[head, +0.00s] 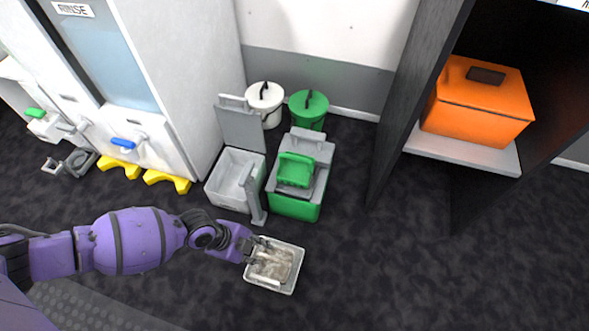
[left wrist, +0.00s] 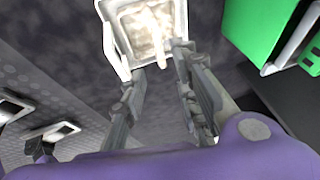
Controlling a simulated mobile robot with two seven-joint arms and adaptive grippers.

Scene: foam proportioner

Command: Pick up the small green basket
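The small green basket (head: 295,170) sits in the top of a green bin (head: 296,205) with its grey lid standing open behind it. My left gripper (head: 262,250) is below and left of it in the head view, apart from it. The left fingers (left wrist: 160,72) are spread. They are at the near edge of a small white basket (head: 274,266) with grey-brown contents, which also shows in the left wrist view (left wrist: 112,45). I cannot tell whether the fingers touch this basket. My right gripper is not in view.
A white bin (head: 226,190) with an open lid stands left of the green bin. A white bucket (head: 265,100) and a green bucket (head: 308,106) stand behind. An orange box (head: 478,100) sits on a shelf at right. The dark floor at lower right is clear.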

